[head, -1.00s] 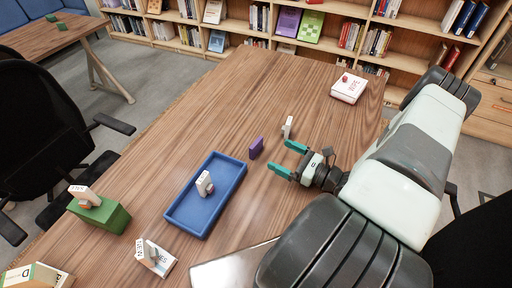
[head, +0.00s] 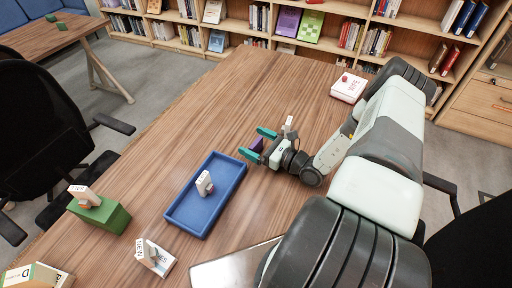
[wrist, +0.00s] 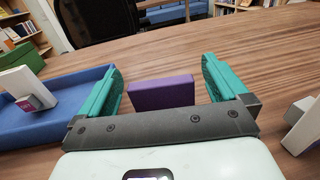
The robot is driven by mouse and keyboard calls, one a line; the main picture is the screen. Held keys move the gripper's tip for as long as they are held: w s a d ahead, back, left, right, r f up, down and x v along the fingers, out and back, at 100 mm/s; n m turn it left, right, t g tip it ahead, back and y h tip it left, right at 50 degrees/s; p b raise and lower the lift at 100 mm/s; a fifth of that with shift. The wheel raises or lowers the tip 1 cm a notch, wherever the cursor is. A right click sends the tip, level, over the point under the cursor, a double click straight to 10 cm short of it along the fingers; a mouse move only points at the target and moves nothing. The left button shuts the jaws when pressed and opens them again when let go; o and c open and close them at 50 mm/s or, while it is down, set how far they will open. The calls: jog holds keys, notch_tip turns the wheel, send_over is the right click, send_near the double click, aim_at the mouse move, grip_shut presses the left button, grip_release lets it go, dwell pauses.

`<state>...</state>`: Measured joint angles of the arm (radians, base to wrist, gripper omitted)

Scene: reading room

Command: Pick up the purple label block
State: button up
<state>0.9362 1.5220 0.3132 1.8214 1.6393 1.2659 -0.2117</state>
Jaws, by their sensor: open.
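The purple label block (wrist: 162,93) stands upright on the wooden table, between the two teal fingers of my gripper (wrist: 160,88) in the wrist view. There is a gap on each side of it, so the fingers are open and apart from it. The gripper's dark palm hides the block's lower part in that view. In the head view my gripper (head: 254,145) reaches in from the right, and the purple block (head: 257,145) is partly hidden by the fingers.
A blue tray (head: 229,197) holding a white block (head: 204,183) lies to the left of my gripper. Another white block (head: 288,124) stands just behind the gripper. A green box (head: 104,217) sits at the left edge. The table's far middle is clear.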

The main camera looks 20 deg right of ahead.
jog(key=c, duration=1.1)
